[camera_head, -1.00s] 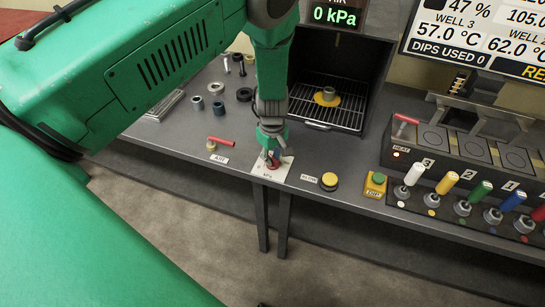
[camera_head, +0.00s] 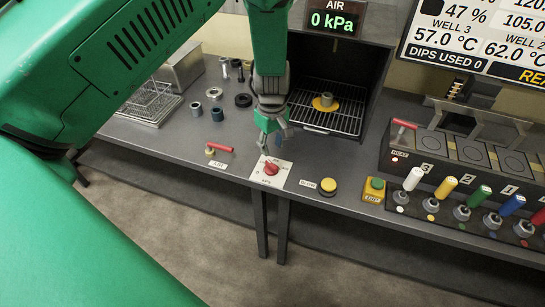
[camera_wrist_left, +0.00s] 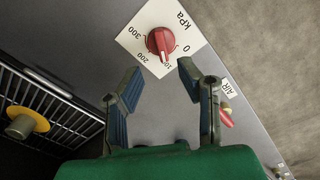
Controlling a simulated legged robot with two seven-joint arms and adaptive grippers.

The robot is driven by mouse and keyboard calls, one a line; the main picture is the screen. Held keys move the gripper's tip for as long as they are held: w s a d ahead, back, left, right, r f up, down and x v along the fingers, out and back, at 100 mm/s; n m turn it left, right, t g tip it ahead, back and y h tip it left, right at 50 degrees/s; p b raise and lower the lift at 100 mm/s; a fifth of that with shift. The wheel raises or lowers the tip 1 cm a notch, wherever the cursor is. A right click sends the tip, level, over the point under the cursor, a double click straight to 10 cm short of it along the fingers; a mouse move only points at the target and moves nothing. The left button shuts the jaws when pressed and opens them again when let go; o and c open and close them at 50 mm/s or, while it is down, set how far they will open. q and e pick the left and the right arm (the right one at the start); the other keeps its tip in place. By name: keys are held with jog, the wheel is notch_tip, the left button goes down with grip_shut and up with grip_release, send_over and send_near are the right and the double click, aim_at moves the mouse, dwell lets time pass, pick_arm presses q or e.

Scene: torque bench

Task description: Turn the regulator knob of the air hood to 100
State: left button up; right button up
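The red regulator knob (camera_head: 270,169) sits on a white kPa dial plate (camera_head: 281,180) at the bench's front edge. In the wrist view the knob (camera_wrist_left: 160,41) has a white mark at its lower end, towards the 100 label; 0, 200 and 300 also show. My left gripper (camera_head: 273,136) is just behind and above the knob, apart from it. In the wrist view the left gripper (camera_wrist_left: 160,67) is open and empty, with the knob beyond its fingertips. The AIR display (camera_head: 336,21) reads 0 kPa. My right gripper is not in view.
A red lever (camera_head: 221,148) labelled AIR lies left of the dial. A yellow button (camera_head: 328,186) and a green button (camera_head: 376,184) are to the right. The hood's wire rack (camera_head: 335,117) is behind. Coloured handles line the heater block's front.

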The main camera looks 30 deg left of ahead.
pick_arm(q)
jog(key=shift+r, duration=1.9)
